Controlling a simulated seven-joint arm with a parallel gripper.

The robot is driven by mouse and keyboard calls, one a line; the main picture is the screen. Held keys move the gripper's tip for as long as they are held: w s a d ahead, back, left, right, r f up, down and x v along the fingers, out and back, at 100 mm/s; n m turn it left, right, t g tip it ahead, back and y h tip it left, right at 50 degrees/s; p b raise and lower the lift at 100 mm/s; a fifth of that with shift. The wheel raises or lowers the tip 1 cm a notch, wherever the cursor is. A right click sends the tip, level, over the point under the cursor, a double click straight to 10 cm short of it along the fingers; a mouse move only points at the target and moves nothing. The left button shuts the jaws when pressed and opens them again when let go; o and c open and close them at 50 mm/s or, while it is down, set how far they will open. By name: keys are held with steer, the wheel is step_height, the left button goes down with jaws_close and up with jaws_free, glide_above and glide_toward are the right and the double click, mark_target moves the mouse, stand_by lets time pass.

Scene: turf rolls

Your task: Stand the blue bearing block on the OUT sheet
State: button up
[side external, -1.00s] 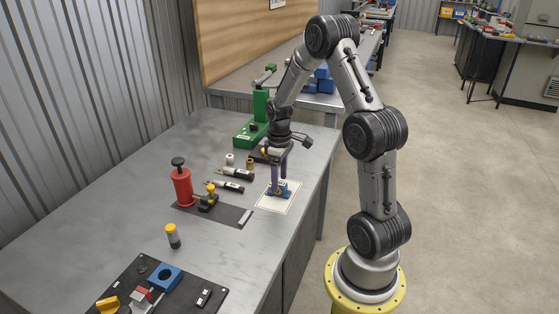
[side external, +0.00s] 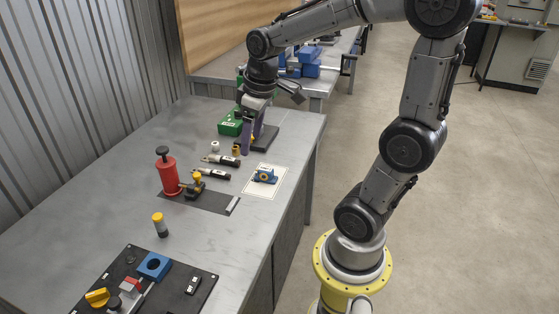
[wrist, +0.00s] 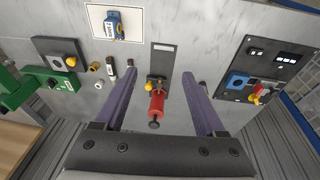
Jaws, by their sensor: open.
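The blue bearing block (side external: 265,176) stands on the white OUT sheet (side external: 253,189), near the table's right edge. It looks upright on its base, within the sheet's border. The wrist view also shows the block (wrist: 114,24) on the sheet (wrist: 94,24), at the top left. My gripper (side external: 251,140) is open and empty, above the table beyond the sheet, near the green press. It is clear of the block. In the wrist view its two purple fingers (wrist: 159,76) are spread wide with nothing held between them.
A red cylinder with a black knob (side external: 167,172) stands on a dark mat. Two dark tubes (side external: 211,173) lie nearby. The green press (side external: 230,124) is behind. A yellow-capped bottle (side external: 160,225) and a dark panel (side external: 205,279) with a blue holed square (side external: 154,266) are nearer.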

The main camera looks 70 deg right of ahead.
steer(key=s+a+r+t+y, duration=0.1)
steer(key=s+a+t, duration=0.2)
steer(key=s+a, duration=0.7)
steer(key=shift+s+r, duration=0.15)
steer(key=shift+r, duration=0.2)
steer(key=shift+a, duration=0.1)
stand_by(0.5)
